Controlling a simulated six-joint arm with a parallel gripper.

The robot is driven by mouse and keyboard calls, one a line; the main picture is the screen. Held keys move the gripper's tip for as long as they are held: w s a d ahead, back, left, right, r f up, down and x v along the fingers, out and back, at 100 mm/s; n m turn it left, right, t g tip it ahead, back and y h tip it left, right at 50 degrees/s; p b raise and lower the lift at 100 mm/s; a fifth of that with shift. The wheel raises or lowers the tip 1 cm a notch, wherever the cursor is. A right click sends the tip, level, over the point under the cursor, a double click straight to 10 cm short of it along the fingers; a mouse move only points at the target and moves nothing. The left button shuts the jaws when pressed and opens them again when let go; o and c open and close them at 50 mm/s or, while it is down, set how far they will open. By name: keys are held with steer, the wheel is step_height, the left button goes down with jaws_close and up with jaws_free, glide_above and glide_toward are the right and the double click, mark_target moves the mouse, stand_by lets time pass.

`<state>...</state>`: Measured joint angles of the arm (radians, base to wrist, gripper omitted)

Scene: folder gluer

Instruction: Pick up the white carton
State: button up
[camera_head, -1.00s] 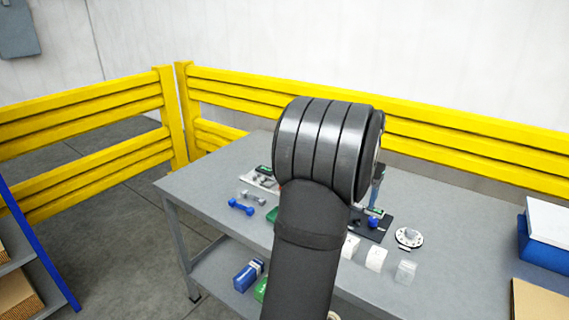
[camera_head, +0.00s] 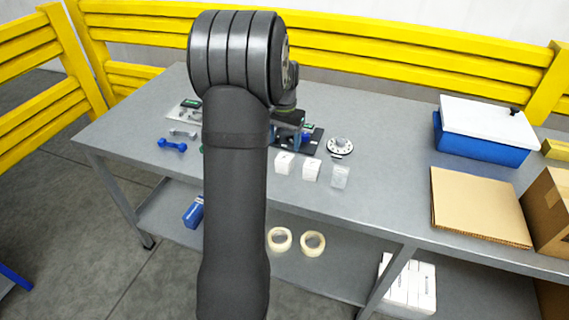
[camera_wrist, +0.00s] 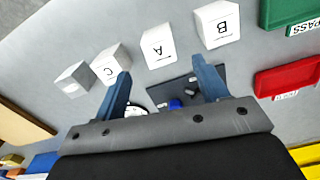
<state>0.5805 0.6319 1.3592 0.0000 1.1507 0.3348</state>
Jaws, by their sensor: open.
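Small white cartons stand in a row on the grey bench; the frames do not settle which is meant. In the wrist view they are lettered B (camera_wrist: 217,24), A (camera_wrist: 158,45) and C (camera_wrist: 112,64), with a greyer box (camera_wrist: 75,80) beside C. In the head view two white cartons (camera_head: 284,163) (camera_head: 311,171) and a paler box (camera_head: 340,177) show right of my arm. My gripper (camera_wrist: 160,72) is open and empty, its blue fingers pointing towards the row, with A beyond the gap between them. In the head view its fingers are not clear.
A dark mat (camera_wrist: 180,90) with a blue item lies near the cartons. Red (camera_wrist: 285,78) and green (camera_wrist: 290,14) trays sit right in the wrist view. A blue bin with white lid (camera_head: 480,150) and cardboard (camera_head: 478,206) lie on the bench's right. Yellow rails stand behind.

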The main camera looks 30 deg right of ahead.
mark_target(284, 158)
step_height(284, 158, down, 8)
steer(key=shift+s+r, duration=0.1)
steer(key=shift+s, duration=0.05)
stand_by(0.3)
steer(key=c, duration=1.1)
